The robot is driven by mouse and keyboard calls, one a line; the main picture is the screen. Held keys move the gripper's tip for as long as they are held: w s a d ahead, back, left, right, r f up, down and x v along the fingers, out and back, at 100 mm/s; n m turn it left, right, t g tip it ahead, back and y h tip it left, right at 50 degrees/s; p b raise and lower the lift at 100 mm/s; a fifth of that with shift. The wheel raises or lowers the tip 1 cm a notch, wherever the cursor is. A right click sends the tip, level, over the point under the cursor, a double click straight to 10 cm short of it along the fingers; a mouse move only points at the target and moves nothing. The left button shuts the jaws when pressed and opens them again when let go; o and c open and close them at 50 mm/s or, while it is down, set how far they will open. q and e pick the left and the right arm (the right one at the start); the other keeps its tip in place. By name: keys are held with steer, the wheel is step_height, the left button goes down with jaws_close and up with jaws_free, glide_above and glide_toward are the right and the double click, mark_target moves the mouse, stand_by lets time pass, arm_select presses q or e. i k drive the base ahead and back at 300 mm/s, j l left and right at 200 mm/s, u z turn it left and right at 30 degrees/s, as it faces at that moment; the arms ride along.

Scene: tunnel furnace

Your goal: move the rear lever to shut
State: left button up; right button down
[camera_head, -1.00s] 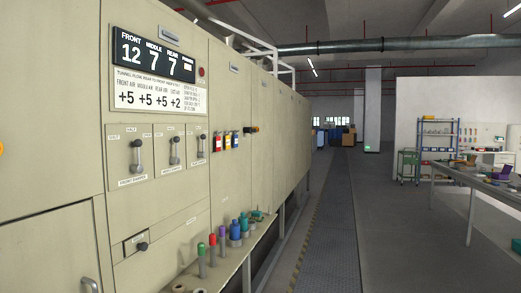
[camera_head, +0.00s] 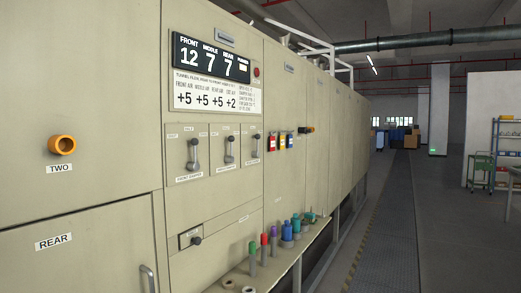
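Three levers sit in a row on the cream furnace wall, each on its own plate. The rear lever (camera_head: 254,146) is the rightmost and smallest in view; its label is too small to read. The middle lever (camera_head: 229,150) is left of it, and the front lever (camera_head: 194,155) is leftmost, above a label that seems to read front damper. The exact setting of the rear lever cannot be told at this size. Neither of my grippers is in view, and nothing touches the levers.
A display (camera_head: 211,60) above the levers reads front 12, middle 7, rear 7. An orange knob (camera_head: 62,145) labelled TWO is at left. A ledge below holds several coloured pegs (camera_head: 287,231). A floor walkway (camera_head: 385,235) runs clear along the right.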

mark_target(256, 154)
steer(key=i+l, duration=0.3)
steer(key=i, duration=0.15)
steer(key=i+l+z, duration=0.1)
steer(key=i+l, duration=0.25)
steer(key=i+l+z, duration=0.1)
steer(key=i+l, duration=0.15)
steer(key=i, duration=0.3)
